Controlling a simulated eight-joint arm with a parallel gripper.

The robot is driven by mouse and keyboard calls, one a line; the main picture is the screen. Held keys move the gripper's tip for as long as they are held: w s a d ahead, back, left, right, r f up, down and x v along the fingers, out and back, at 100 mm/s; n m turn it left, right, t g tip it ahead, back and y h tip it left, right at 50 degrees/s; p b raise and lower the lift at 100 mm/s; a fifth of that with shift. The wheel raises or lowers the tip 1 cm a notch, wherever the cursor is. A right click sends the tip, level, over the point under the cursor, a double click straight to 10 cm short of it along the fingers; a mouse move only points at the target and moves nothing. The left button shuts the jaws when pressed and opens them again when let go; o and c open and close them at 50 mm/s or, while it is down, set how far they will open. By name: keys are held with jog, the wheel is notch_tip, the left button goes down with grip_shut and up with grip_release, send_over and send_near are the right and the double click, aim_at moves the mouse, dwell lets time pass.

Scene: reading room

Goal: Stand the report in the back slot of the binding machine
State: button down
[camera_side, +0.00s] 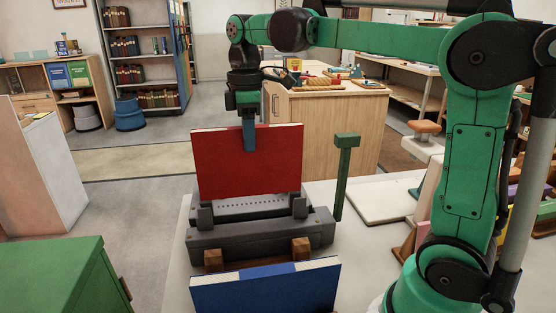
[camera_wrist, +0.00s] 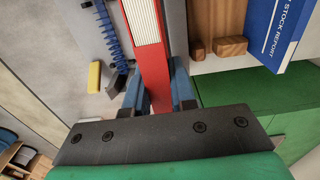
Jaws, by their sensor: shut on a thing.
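A red report (camera_side: 270,165) stands upright, cover toward the side camera, at the grey binding machine (camera_side: 262,238). My gripper (camera_side: 249,146) is shut on its top edge, near the middle. In the wrist view, the red report (camera_wrist: 149,60) with its pale page edges runs between my gripper's two blue fingers (camera_wrist: 157,92). In the side view, the report's lower edge shows just behind the machine's row of holes and its two upright end brackets. I cannot tell whether that edge is in the back slot or just above it. The machine's green lever (camera_side: 345,175) stands upright at its right.
A blue report (camera_side: 265,288) stands in front of the machine, by two brown wooden blocks (camera_side: 300,250). The wrist view shows a blue coil (camera_wrist: 110,38) and a yellow block (camera_wrist: 94,76) on the table. A green cabinet (camera_side: 60,275) is at front left.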

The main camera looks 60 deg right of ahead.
jog(key=shift+f, duration=0.15)
jog(key=shift+f, duration=1.45)
jog(key=shift+f, duration=2.15)
dwell(1.0)
jog(key=c, duration=0.6)
grip_release()
jog(key=shift+c, duration=0.2)
jog(key=shift+r, duration=0.1)
jog(key=shift+r, duration=4.4)
